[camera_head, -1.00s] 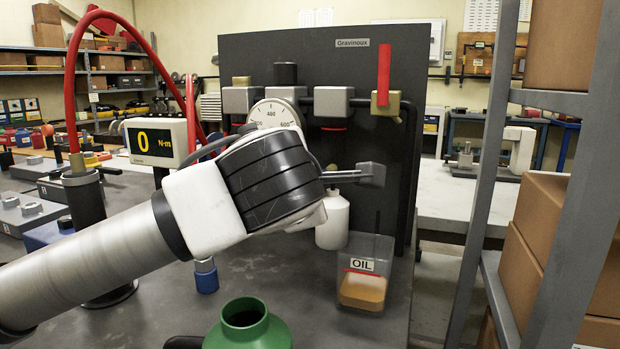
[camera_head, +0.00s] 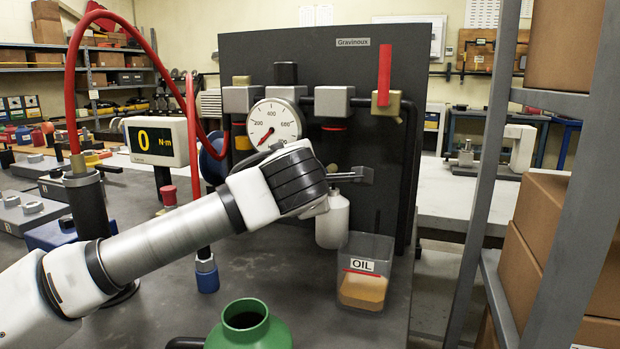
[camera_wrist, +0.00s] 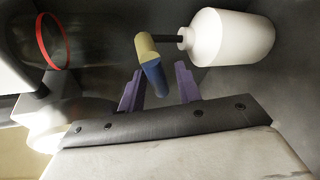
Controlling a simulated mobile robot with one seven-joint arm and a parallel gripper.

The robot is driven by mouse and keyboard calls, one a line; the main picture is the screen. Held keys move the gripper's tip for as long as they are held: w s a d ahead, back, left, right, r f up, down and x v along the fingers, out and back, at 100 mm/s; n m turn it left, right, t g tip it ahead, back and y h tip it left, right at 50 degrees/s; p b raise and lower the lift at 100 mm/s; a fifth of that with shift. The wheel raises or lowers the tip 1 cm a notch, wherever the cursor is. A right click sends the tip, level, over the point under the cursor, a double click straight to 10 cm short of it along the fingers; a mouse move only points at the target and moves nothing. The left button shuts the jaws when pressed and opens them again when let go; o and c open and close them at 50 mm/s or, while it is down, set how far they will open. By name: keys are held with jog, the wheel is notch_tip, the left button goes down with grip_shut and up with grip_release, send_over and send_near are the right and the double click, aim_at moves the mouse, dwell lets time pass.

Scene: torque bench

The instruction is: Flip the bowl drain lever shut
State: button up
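The drain lever shows in the wrist view as a short blue handle (camera_wrist: 154,77) on a brass-coloured valve body (camera_wrist: 146,47). A thin dark stem joins the valve to a white rounded bowl (camera_wrist: 232,37). My gripper (camera_wrist: 159,72) is open, with its two purple fingers on either side of the blue handle. Small gaps show beside the handle, so I cannot see contact. In the head view, a white bowl (camera_head: 333,223) hangs in front of the dark panel, below and right of my wrist.
A clear container labelled OIL (camera_head: 366,248) stands below the bowl. A green jar (camera_head: 247,325) is at the front. A dial gauge (camera_head: 274,124) and a red lever (camera_head: 384,73) are on the panel (camera_head: 325,60). A cylinder with a red ring (camera_wrist: 52,41) shows at upper left in the wrist view.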

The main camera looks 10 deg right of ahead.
grip_shut()
jog(key=shift+f+b, duration=0.15)
jog(key=shift+b, duration=0.55)
jog(key=m+b, duration=0.1)
jog(key=b, duration=0.1)
jog(key=shift+t+y+b, duration=0.3)
jog(key=shift+t+b, duration=0.05)
jog(key=shift+t, duration=0.05)
jog(key=shift+a+r+m+b, duration=0.1)
jog(key=shift+r+m+b, duration=0.3)
jog(key=shift+m+b, duration=0.5)
jog(key=shift+r+m+t+y+b, duration=0.3)
jog(key=shift+r+t+b, duration=0.15)
jog(key=shift+r+t, duration=0.05)
jog(key=shift+o, duration=0.8)
grip_release()
